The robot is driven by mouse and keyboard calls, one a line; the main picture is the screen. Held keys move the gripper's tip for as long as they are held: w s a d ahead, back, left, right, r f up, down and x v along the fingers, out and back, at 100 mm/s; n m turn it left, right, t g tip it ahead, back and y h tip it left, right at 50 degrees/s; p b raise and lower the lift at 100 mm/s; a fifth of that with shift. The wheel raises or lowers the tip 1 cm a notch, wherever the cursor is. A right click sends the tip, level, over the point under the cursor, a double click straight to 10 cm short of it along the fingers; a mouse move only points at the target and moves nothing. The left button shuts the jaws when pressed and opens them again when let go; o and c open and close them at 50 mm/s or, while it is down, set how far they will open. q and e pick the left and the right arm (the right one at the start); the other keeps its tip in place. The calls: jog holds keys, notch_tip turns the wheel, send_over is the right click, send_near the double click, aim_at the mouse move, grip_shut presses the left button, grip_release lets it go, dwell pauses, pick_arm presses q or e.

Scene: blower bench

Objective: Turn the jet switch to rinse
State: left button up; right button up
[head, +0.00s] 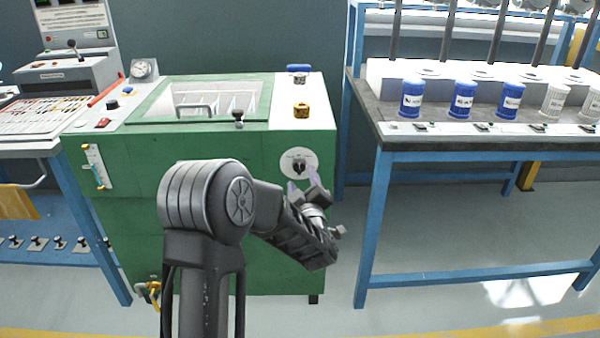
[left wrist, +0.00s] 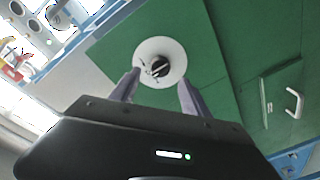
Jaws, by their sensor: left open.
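The jet switch (head: 299,166) is a dark knob on a round white dial plate (head: 288,162) on the front of the green machine (head: 130,180), near its right edge. My left gripper (head: 302,187) is just below and in front of the dial, with its fingers pointing at it. In the left wrist view the switch (left wrist: 159,68) lies ahead, between and beyond the two open fingertips (left wrist: 160,77). The fingers look apart from the knob. The dial's lettering is too small to read. My right gripper is in neither view.
A blue-framed bench (head: 385,150) with blue and white jars stands to the right. Floor between is clear.

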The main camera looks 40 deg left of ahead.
aim_at(300, 170)
pick_arm(q)
jog(key=x, duration=0.4)
jog(key=shift+w+a, duration=0.3)
jog(key=shift+c, duration=0.2)
grip_shut()
